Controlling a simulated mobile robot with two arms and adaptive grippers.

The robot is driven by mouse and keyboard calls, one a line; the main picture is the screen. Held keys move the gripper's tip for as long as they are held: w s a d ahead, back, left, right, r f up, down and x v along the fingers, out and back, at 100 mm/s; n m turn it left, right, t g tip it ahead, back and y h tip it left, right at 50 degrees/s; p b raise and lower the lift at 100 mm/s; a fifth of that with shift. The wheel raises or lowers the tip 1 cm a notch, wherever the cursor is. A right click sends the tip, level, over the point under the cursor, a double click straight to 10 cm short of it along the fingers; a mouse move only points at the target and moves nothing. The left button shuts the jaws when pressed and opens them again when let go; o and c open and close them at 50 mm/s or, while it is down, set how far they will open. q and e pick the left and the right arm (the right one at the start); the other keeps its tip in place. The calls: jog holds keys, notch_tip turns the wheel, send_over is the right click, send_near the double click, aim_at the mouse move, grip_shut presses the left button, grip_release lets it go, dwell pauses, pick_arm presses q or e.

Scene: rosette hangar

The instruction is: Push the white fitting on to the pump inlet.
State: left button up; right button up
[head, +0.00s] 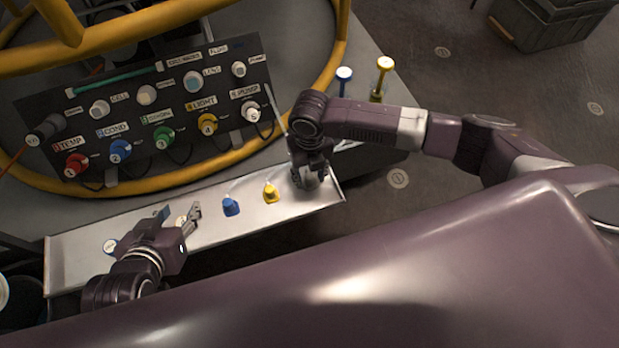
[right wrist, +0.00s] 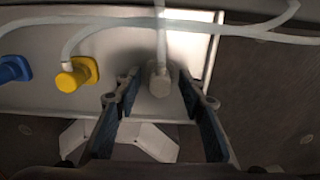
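The white fitting (right wrist: 160,82) stands on the tray with a clear hose rising from it in the right wrist view. My right gripper (right wrist: 158,92) is open, with one finger on each side of the fitting and gaps visible to both. In the head view my right gripper (head: 311,180) is low over the tray's right end and mostly covers that fitting. The white connector under the PUMP label (head: 252,112) is at the panel's right end; I cannot tell its exact shape. My left gripper (head: 178,213) is open over the left part of the tray.
The tray (head: 325,203) also holds a blue fitting (head: 230,206) and a yellow fitting (head: 270,193). The dark panel (head: 215,95) has several coloured connectors, with a yellow tubular ring (head: 337,60) around it. Hoses cross the right wrist view.

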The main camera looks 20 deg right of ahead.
pick_arm(q)
jog(key=shift+s+f, duration=0.1)
jog(key=shift+s, duration=0.05)
jog(key=shift+s+a+f+g+y+p, duration=0.1)
jog(key=shift+s+a+f+g+p, duration=0.1)
jog(key=shift+s+f+g, duration=0.25)
jog(key=shift+s+a+f+g+y+p, duration=0.1)
jog(key=shift+s+a+f+g, duration=0.15)
jog(key=shift+s, duration=0.45)
jog(key=shift+s+a+f+g+y+p, duration=0.1)
jog(key=shift+s+a+f+g, duration=0.1)
jog(key=shift+s+f+g, duration=0.25)
jog(key=shift+s, duration=0.2)
jog(key=shift+a, duration=0.1)
jog(key=shift+g, duration=0.95)
jog(key=shift+s+a+f+p, duration=0.1)
jog(key=shift+s+a+f, duration=0.15)
jog(key=shift+s, duration=0.45)
jog(key=shift+s+a+f+p, duration=0.15)
jog(key=shift+s+f, duration=0.15)
jog(key=shift+s, duration=0.45)
jog(key=shift+s+a+f+p, duration=0.1)
jog(key=shift+s+a+f, duration=0.15)
jog(key=shift+s, duration=0.45)
pick_arm(e)
jog(key=c, duration=0.9)
pick_arm(q)
jog(key=shift+w, duration=0.15)
pick_arm(e)
grip_shut()
